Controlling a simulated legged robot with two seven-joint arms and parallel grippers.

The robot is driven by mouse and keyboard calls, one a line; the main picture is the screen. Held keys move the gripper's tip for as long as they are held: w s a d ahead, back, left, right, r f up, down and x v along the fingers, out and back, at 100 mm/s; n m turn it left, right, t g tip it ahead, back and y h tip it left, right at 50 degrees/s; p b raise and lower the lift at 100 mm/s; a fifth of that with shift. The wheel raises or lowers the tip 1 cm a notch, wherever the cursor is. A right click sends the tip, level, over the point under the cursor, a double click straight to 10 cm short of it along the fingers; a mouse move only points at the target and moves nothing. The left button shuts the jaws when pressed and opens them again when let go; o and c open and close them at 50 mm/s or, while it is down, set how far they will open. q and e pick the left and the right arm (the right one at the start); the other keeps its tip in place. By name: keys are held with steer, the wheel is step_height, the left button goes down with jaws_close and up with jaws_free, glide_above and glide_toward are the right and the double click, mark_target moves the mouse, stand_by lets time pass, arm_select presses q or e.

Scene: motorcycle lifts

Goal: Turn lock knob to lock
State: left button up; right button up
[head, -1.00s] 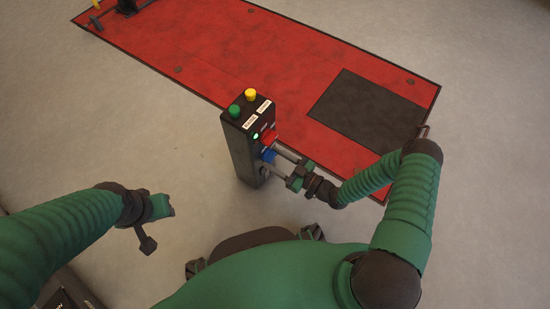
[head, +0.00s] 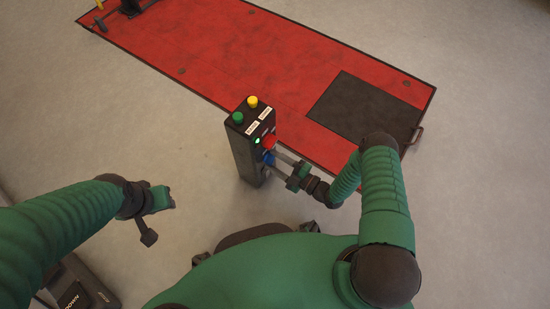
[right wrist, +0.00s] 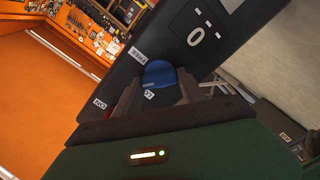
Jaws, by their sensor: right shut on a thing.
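The black control post (head: 244,150) stands beside the red lift. A blue knob (head: 268,159) sits on its side, below a red part (head: 269,142). In the right wrist view the blue knob (right wrist: 160,74) lies between my fingers, with small white labels around it. I cannot tell its exact angle. My right gripper (head: 277,161) is shut on the blue knob, and its fingers partly hide it. My left gripper (head: 168,198) is away from the post at the left, over bare floor; its jaws are too unclear to read.
The red motorcycle lift platform (head: 290,70) lies behind the post, with a dark plate (head: 365,105) at its right end. A green button (head: 238,118) and a yellow button (head: 252,101) top the post. A dark pedal unit (head: 95,285) marked DOWN is at lower left.

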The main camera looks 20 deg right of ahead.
steer(key=shift+s+a+f+n+p, duration=0.15)
steer(key=shift+n+p, duration=0.85)
steer(key=shift+n, duration=0.75)
steer(key=shift+s+f+n+p, duration=0.1)
steer(key=shift+n+p, duration=0.9)
steer(key=shift+n, duration=0.75)
steer(key=shift+f, duration=0.1)
steer(key=o, duration=1.1)
steer(key=shift+o, duration=1.2)
steer(key=shift+w, duration=0.15)
